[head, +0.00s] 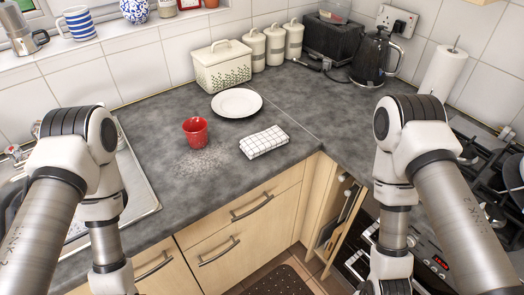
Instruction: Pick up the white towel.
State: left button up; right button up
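A white towel (264,142) with a dark grid pattern lies folded on the grey countertop, near its front edge and left of the counter corner. Nothing touches it. My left arm comes in at the left and my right arm at the right. Both point down, and their grippers are below the bottom edge of the head view, so neither gripper shows. Both arms are well apart from the towel.
A red mug (195,132) stands left of the towel beside a patch of crumbs (203,160). A white plate (237,102) lies behind it. A bread bin (222,66), canisters (257,50), a toaster (333,38) and a kettle (373,57) line the back. Drawers (245,205) are below.

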aim_at(255, 145)
jog(key=l+u, duration=0.35)
jog(key=l, duration=0.15)
jog(key=k+l+u, duration=0.1)
jog(key=l+u, duration=0.25)
jog(key=k+l+u, duration=0.15)
jog(key=l+u, duration=0.15)
jog(key=l, duration=0.25)
